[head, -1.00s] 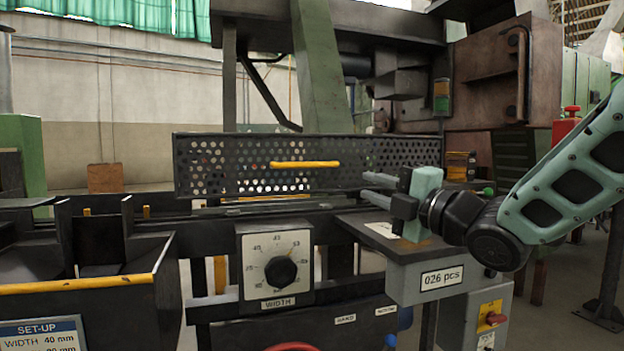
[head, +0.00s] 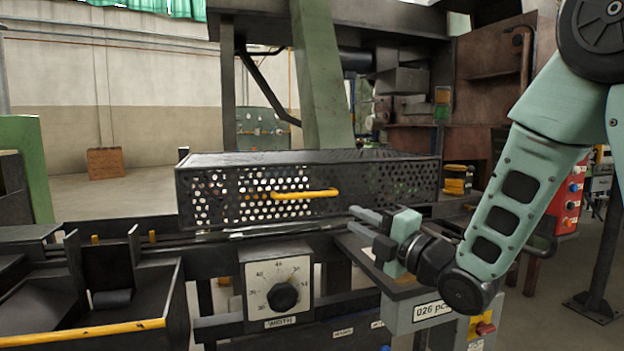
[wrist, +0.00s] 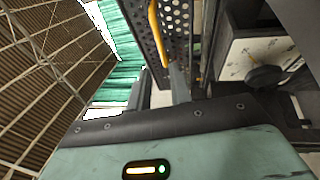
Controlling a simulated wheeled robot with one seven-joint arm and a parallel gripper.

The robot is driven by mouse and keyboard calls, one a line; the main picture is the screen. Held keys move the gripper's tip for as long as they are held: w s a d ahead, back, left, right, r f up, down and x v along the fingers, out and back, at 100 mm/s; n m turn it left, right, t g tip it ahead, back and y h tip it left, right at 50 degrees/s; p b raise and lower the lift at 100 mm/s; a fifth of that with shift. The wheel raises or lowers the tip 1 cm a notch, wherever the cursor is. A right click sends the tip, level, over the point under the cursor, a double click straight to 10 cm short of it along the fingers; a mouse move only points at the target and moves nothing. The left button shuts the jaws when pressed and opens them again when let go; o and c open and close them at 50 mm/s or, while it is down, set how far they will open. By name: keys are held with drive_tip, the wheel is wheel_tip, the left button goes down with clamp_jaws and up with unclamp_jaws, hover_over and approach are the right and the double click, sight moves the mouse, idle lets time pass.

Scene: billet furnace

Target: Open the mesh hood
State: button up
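The mesh hood (head: 215,195) is a long dark box of perforated metal lying over the machine bed, its top level. It looks shut. Its yellow bar handle (head: 305,194) runs along the front face. In the wrist view the hood mesh (wrist: 177,28) and the handle (wrist: 155,35) show at the top, beyond the fingers. My gripper (head: 351,218) is empty, its two fingers apart, pointing left. It is just right of the handle and a little lower, not touching it. In the wrist view my fingers (wrist: 160,78) point toward the handle's end.
A width dial (head: 283,296) sits below the hood. A counter box (head: 420,312) lies under my gripper. A dark bin with a yellow edge (head: 85,333) stands at left. A green post (head: 322,80) rises behind the hood. Space above the hood's front is open.

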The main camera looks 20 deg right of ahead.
sight(314, 196)
drive_tip(key=shift+r+p, duration=0.3)
drive_tip(key=shift+p, duration=0.25)
drive_tip(key=p+x, duration=0.5)
drive_tip(key=x, duration=0.2)
drive_tip(key=p+x, duration=0.4)
drive_tip(key=x, duration=0.3)
drive_tip(key=shift+w+a+f+p, duration=0.1)
drive_tip(key=shift+w+f+p, duration=0.15)
drive_tip(key=shift+p, duration=0.1)
clamp_jaws()
